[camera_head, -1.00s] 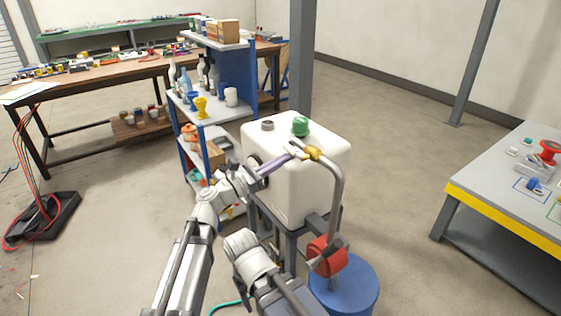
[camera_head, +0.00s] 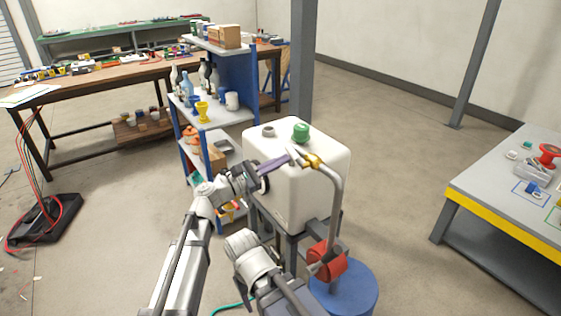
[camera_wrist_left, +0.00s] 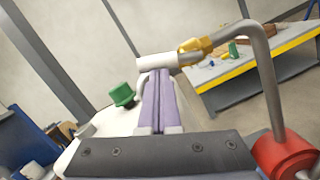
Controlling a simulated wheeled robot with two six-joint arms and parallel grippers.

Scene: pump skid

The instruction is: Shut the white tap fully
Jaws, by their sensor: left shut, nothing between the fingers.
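The white tap is a short white handle (camera_wrist_left: 157,61) on a brass valve body (camera_wrist_left: 196,47) at the end of a bent grey pipe. In the head view the handle (camera_head: 296,156) and brass body (camera_head: 313,161) show above the white tank's front right. My left gripper (camera_head: 286,158) is shut and empty, with its purple fingers pointing right toward the handle. In the left wrist view its fingertips (camera_wrist_left: 158,74) are right at the white handle, which crosses just beyond them. I cannot tell whether they touch. My right gripper is not in view.
The white tank (camera_head: 320,180) with a green cap (camera_head: 300,133) stands behind the tap. A red round part (camera_head: 327,260) sits low on the grey pipe (camera_head: 337,205), above a blue drum (camera_head: 350,288). A grey table (camera_head: 510,190) stands at the right. Open floor lies between.

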